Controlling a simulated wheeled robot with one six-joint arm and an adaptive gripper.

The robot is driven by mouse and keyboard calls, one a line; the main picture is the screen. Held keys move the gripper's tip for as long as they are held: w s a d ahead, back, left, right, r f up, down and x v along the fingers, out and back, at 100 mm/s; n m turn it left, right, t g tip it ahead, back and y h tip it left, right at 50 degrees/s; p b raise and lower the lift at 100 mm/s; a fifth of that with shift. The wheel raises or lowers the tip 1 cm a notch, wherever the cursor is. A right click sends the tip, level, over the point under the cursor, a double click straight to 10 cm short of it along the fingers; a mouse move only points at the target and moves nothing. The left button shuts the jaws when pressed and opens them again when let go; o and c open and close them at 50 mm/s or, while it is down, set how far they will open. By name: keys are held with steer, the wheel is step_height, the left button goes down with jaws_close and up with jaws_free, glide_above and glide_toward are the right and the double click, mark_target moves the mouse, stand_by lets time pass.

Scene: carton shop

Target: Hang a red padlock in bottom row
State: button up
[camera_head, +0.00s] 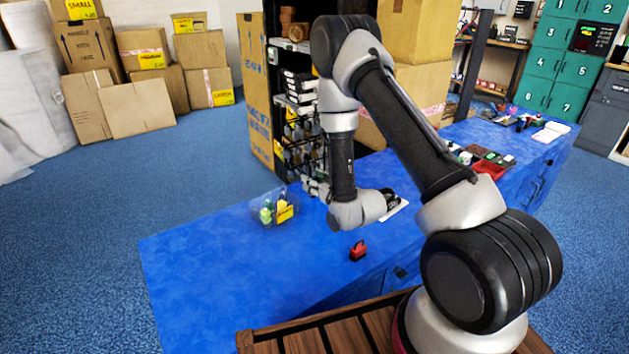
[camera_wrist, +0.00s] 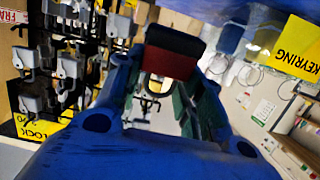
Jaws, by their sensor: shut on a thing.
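My gripper (camera_wrist: 167,85) is shut on a red padlock (camera_wrist: 170,64) in the wrist view. The padlock has a dark edge, and its shackle shows below the red body in the picture. In the head view my gripper (camera_head: 316,187) is beside the lower part of the black display rack (camera_head: 302,135); the held padlock cannot be made out there. The wrist view shows rack hooks with grey padlocks (camera_wrist: 68,68) at the left. Another red padlock (camera_head: 358,251) lies on the blue counter (camera_head: 205,265) at the front. Which row my gripper faces is unclear.
A clear bin (camera_head: 262,211) with green and yellow items stands on the counter left of my gripper. A yellow KEYRING sign (camera_wrist: 292,48) is at the right in the wrist view. The counter's left part is clear. Cartons (camera_head: 137,108) are stacked behind.

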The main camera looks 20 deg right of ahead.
steer(key=shift+w+a, duration=0.3)
steer(key=shift+w, duration=0.25)
steer(key=shift+r+x, duration=0.2)
steer(key=shift+x, duration=1.3)
steer(key=shift+r+x, duration=0.2)
steer(key=shift+x, duration=1.25)
steer(key=shift+w+a+f, duration=0.15)
steer(key=shift+w+f, duration=0.05)
steer(key=shift+w, duration=0.45)
steer(key=shift+w, duration=0.1)
steer(key=shift+w+f, duration=0.1)
steer(key=shift+f, duration=0.05)
steer(key=shift+a, duration=0.15)
steer(key=o, duration=1.4)
steer(key=shift+w+a, duration=0.1)
steer(key=shift+w, duration=0.05)
